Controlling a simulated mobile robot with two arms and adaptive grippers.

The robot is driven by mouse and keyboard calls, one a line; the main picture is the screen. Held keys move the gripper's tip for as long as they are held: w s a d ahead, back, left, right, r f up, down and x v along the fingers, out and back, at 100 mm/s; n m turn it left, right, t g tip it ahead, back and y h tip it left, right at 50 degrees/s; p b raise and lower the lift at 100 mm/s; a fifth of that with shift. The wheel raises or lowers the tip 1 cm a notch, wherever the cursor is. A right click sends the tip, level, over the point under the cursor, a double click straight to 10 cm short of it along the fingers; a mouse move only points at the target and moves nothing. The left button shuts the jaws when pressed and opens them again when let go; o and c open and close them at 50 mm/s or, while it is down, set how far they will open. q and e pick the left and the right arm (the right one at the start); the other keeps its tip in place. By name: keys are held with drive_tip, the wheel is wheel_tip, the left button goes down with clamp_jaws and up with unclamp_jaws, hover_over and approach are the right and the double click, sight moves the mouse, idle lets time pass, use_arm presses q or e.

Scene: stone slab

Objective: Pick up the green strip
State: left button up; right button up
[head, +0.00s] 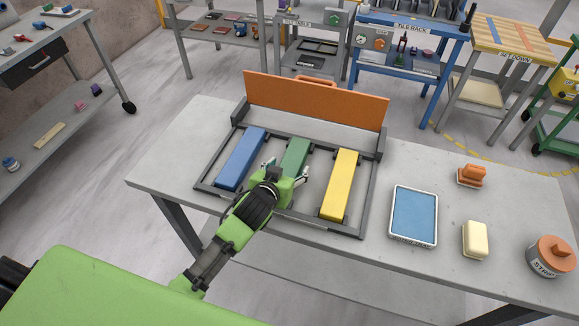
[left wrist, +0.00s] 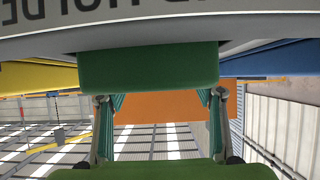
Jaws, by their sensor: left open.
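The green strip (head: 296,153) lies in a dark frame (head: 369,200) on the stone-grey table, between the blue strip (head: 241,160) and the yellow strip (head: 340,186). My left gripper (head: 287,170) is open over the near part of the green strip, one finger at each side, and hides its near end. In the left wrist view the green strip (left wrist: 148,68) spans most of the gap between the open fingers (left wrist: 160,97). I cannot tell whether the fingers touch it. My right gripper is not in view.
An upright orange panel (head: 315,105) stands behind the frame. To the right lie a blue-topped tray (head: 414,216), a cream block (head: 475,240), an orange-handled tool (head: 472,175) and a lidded jar (head: 550,258). The table's left end (head: 180,165) is clear.

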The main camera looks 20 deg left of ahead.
use_arm(q)
drive_tip(key=shift+x, duration=0.75)
drive_tip(key=shift+d, duration=0.1)
drive_tip(key=c, duration=1.5)
drive_tip(key=shift+r, duration=0.15)
